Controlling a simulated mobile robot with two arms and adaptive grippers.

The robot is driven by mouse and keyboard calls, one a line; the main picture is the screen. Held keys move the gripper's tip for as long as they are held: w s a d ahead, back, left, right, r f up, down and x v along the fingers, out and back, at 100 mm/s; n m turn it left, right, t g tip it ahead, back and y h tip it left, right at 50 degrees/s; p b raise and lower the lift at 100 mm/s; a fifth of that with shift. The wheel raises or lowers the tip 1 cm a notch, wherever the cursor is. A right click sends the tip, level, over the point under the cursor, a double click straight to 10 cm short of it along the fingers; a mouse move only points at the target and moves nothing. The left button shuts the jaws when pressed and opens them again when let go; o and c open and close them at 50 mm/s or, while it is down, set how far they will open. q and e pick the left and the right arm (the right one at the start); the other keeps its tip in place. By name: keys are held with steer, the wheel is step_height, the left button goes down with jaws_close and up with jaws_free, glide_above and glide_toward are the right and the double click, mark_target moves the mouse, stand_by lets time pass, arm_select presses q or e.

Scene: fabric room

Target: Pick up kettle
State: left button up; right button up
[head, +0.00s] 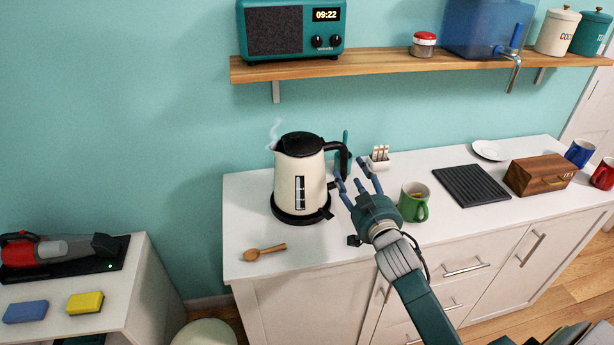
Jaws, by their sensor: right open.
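The cream kettle (300,182) with a black lid and black handle stands upright on its round black base on the white counter. Faint steam rises at its spout, on the left. Its handle (343,158) is on the right side. My right gripper (354,178) is open, with its fingers pointing up at the kettle's handle. The fingers overlap the lower part of the handle in the picture, and I cannot tell whether they touch it. Nothing shows in its grasp. My left gripper is not in view.
A green mug (414,202) stands just right of my right gripper. A wooden spoon (263,252) lies at the counter's front left. Behind the kettle is a small white holder (379,160). A black ridged mat (471,185) and wooden box (540,175) lie right. A shelf (390,62) hangs above.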

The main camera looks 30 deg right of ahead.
mark_target(346, 155)
steer(key=w, duration=0.2)
steer(key=shift+w+d+r, duration=0.35)
steer(key=shift+w+f, duration=0.1)
steer(key=shift+w, duration=0.15)
steer(key=p+x, duration=0.1)
steer(key=x, duration=0.3)
steer(key=shift+d+p, duration=0.35)
steer(key=shift+d, duration=0.05)
steer(key=shift+w+d+f, duration=0.1)
steer(key=shift+w+f, duration=0.1)
steer(key=shift+w, duration=0.35)
steer(key=shift+c, duration=1.1)
jaws_close()
steer(key=shift+r, duration=0.4)
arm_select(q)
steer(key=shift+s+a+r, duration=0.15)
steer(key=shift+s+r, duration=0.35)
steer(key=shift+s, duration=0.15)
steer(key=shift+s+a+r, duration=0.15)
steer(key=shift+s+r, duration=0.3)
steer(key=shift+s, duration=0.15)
arm_select(e)
steer(key=shift+w+f, duration=0.1)
